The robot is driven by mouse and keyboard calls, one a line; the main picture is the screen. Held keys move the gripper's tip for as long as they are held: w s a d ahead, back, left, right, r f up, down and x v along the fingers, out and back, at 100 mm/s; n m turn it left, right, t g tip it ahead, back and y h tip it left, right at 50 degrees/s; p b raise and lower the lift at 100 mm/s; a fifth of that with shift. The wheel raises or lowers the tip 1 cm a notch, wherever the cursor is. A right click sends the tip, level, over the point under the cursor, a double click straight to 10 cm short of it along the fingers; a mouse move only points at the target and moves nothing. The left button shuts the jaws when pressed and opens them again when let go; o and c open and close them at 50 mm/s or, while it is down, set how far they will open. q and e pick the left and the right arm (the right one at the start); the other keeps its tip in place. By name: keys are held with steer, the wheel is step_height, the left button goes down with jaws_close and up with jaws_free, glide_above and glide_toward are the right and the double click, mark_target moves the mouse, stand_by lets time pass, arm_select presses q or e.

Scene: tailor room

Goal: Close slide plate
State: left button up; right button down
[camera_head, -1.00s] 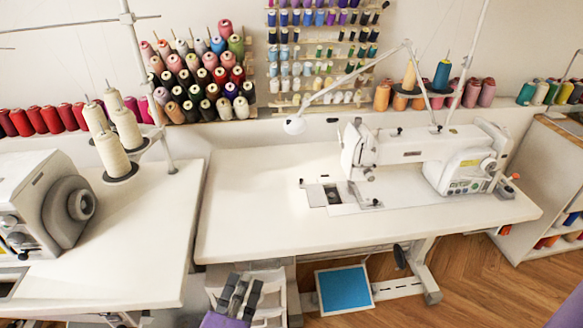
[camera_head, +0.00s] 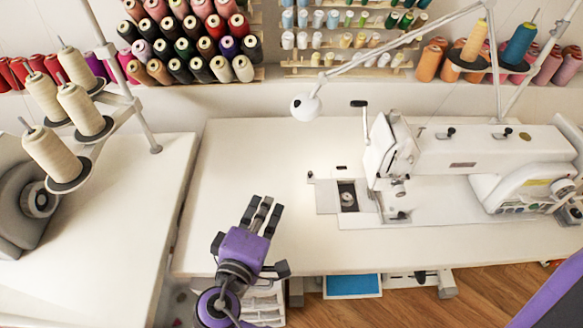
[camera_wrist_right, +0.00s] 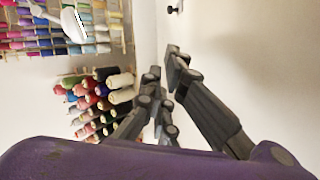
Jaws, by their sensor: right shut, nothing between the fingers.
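The slide plate (camera_head: 326,198) is a small metal plate set in the white sewing table, left of the needle of the white sewing machine (camera_head: 470,160). It is slid left, leaving a dark opening with the round bobbin part (camera_head: 347,196) showing. My right gripper (camera_head: 261,213) is purple with black fingers. It is over the front left part of the table, left of and in front of the plate, apart from it. It is shut and empty; its fingers also show in the right wrist view (camera_wrist_right: 163,68). The plate is not visible in that view. My left gripper is out of view.
A white lamp (camera_head: 306,107) hangs over the table's back edge. A second table (camera_head: 125,235) with cream thread cones (camera_head: 50,153) stands at the left. The tabletop (camera_head: 262,150) between my gripper and the plate is clear.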

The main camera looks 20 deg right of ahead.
mark_target(315, 184)
steer(key=p+x, duration=0.1)
steer(key=x, duration=0.7)
steer(key=shift+w+d+r, duration=0.1)
steer(key=shift+w+d, duration=0.1)
steer(key=shift+w, duration=0.15)
steer(key=d, duration=0.1)
steer(key=w+d+f+p, duration=0.1)
steer(key=d, duration=0.1)
steer(key=shift+w+d, duration=0.1)
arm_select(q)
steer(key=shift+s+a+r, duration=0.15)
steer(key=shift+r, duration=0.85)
arm_select(e)
steer(key=shift+d+f, duration=0.3)
steer(key=shift+d, duration=0.2)
steer(key=d, duration=0.2)
steer(key=s+d, duration=0.1)
steer(key=d, duration=0.1)
steer(key=d+p, duration=0.1)
steer(key=shift+s+d+r, duration=0.1)
steer(key=shift+s+d, duration=0.2)
steer(key=shift+d, duration=0.1)
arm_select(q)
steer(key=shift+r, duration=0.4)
arm_select(e)
steer(key=shift+a, duration=0.1)
